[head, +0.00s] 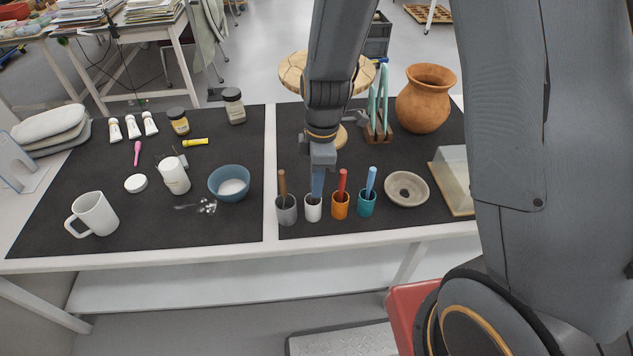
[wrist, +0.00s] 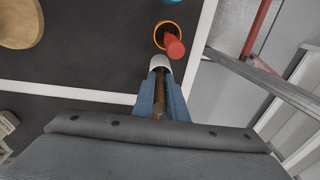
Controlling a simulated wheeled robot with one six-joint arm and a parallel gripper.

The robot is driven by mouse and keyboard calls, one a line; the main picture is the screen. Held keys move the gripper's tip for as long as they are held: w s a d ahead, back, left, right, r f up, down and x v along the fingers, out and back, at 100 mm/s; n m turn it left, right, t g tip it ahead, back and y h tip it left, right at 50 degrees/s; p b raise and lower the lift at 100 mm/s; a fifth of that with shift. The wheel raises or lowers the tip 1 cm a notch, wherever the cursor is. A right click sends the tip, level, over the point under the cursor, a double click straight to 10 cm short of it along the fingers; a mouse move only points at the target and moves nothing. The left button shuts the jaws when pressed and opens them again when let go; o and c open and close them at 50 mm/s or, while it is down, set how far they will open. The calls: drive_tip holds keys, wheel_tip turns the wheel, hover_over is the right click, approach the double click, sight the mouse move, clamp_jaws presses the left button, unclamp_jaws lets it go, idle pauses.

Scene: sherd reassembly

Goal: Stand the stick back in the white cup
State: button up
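The white cup (head: 313,211) stands in a row of small cups near the table's front edge. My gripper (head: 317,190) is directly above it, pointing down, with the blue fingertips at about its rim. In the wrist view a brown stick (wrist: 159,100) runs between the two fingers (wrist: 159,92), which are closed on it. The stick's far end meets the white cup (wrist: 161,62); its lower tip is hidden, so I cannot tell how deep it reaches. In the head view the fingers hide this stick.
A grey cup (head: 287,212) with another brown stick stands close on the left. An orange cup (head: 340,209) with a red stick and a teal cup (head: 366,208) with a blue stick stand close on the right. A stone-coloured dish (head: 418,200) lies farther right.

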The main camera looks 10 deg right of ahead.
drive_tip(key=o, duration=0.5)
drive_tip(key=shift+w+d+r+b, duration=0.15)
drive_tip(key=shift+r+b, duration=0.2)
drive_tip(key=shift+r, duration=1.6)
drive_tip(key=shift+d+r+b, duration=0.15)
drive_tip(key=shift+r+b, duration=0.2)
drive_tip(key=shift+r, duration=1.6)
drive_tip(key=s+d+r+m, duration=0.1)
drive_tip(key=s+d+m, duration=0.1)
drive_tip(key=m, duration=0.4)
drive_tip(key=s+d+r+m+t, duration=0.1)
drive_tip(key=s+d+m, duration=0.2)
drive_tip(key=d+m, duration=0.2)
drive_tip(key=s+d+r+m, duration=0.1)
drive_tip(key=s+d+m, duration=0.2)
drive_tip(key=m, duration=0.3)
drive_tip(key=shift+s+d+m+t+h, duration=0.15)
drive_tip(key=shift+d+m+t+h, duration=0.2)
drive_tip(key=shift+d, duration=0.25)
